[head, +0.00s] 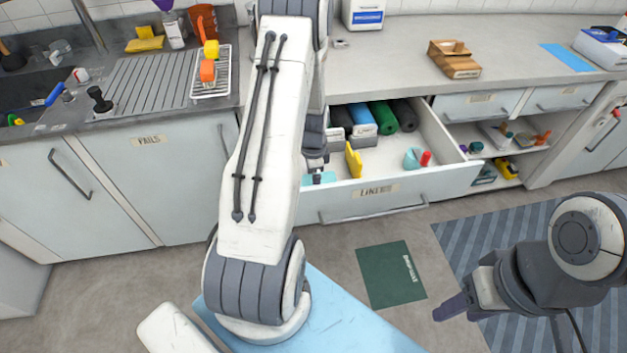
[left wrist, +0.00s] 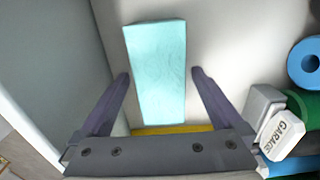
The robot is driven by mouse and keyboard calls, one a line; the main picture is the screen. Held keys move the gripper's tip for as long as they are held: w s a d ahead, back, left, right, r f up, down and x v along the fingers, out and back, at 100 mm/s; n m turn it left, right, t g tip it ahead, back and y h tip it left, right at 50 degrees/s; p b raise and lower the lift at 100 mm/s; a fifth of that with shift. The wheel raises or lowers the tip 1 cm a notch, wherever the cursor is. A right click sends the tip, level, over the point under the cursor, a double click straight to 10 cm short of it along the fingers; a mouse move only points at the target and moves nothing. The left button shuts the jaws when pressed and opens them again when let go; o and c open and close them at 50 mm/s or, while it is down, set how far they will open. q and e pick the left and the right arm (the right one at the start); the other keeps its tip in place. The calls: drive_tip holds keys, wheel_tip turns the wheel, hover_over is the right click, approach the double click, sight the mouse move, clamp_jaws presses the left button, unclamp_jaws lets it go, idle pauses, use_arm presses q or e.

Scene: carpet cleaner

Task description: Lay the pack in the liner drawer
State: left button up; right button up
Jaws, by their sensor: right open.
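The liner drawer (head: 365,200), labelled LINERS, stands pulled out below the counter. A flat, pale teal pack (left wrist: 158,75) lies on the light drawer floor in the left wrist view; in the head view part of the pack (head: 318,178) shows just behind the drawer front. My left gripper (left wrist: 160,76) is open, with one finger on each side of the pack and a small gap at the right finger. In the head view my left arm partly hides it. My right gripper (head: 451,308) is open and empty, above the floor at the right.
The drawer also holds several rolls (head: 382,116), a yellow item (head: 353,160) near the pack, and a teal and red item (head: 416,158). The drawer's side wall (left wrist: 55,70) runs close to the left finger. A green mat (head: 391,275) lies on the floor.

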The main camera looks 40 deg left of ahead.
use_arm(q)
drive_tip(key=shift+r, duration=0.3)
wheel_tip(320, 180, up, 12)
drive_tip(key=s+d+r, duration=0.1)
drive_tip(key=d+r, duration=0.2)
drive_tip(key=d, duration=0.6)
drive_tip(key=s+d+r, duration=0.1)
drive_tip(key=d+r, duration=0.2)
drive_tip(key=d, duration=0.6)
drive_tip(key=s+d+r, duration=0.2)
drive_tip(key=s+d, duration=0.5)
drive_tip(key=s, duration=0.2)
drive_tip(key=s+d+r+n+h, duration=0.1)
drive_tip(key=s+d+r, duration=0.2)
drive_tip(key=s+d, duration=0.4)
drive_tip(key=shift+s, duration=1.05)
drive_tip(key=shift+d, duration=0.1)
